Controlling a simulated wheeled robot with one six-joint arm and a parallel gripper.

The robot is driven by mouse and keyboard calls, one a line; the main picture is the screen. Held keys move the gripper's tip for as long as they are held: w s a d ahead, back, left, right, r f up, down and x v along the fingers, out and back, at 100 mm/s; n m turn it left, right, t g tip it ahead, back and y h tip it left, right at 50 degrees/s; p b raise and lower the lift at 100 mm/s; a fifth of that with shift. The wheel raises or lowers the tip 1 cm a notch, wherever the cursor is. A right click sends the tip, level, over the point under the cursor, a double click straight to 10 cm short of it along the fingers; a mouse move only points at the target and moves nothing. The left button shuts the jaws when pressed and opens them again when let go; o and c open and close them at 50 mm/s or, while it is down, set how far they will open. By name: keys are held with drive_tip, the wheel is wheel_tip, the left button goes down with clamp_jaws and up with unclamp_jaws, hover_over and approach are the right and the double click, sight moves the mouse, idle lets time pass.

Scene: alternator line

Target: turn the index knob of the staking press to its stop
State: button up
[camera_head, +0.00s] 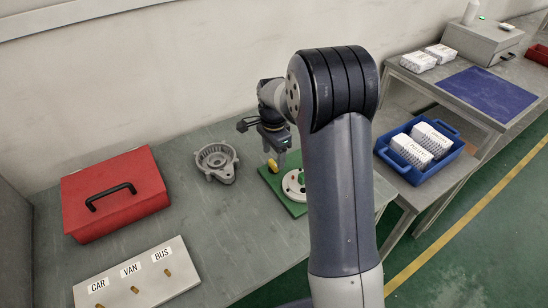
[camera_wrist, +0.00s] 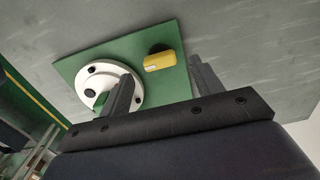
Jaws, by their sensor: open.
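A green base plate (camera_head: 266,174) lies on the grey bench. It carries a white round disc (camera_head: 290,180), partly hidden behind my arm, and a small yellow piece that looks like the knob (camera_head: 273,166). In the wrist view the yellow knob (camera_wrist: 160,61) has a dark round part beside it, and the white disc (camera_wrist: 100,75) with dark holes is to its left. My gripper (camera_head: 276,152) is open above the plate. In the wrist view its fingers (camera_wrist: 162,69) appear on either side of the knob, with gaps. I cannot tell their height above it.
A grey metal housing (camera_head: 216,161) sits left of the plate. A red toolbox (camera_head: 115,190) and a board labelled CAR, VAN, BUS (camera_head: 150,265) are farther left. A blue tray (camera_head: 393,163) with white boxes is at right. Bench in front of the housing is clear.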

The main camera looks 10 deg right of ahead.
sight(274, 163)
drive_tip(key=shift+f, duration=1.5)
drive_tip(key=shift+c, duration=0.2)
drive_tip(key=c, duration=0.9)
drive_tip(key=shift+c, duration=0.2)
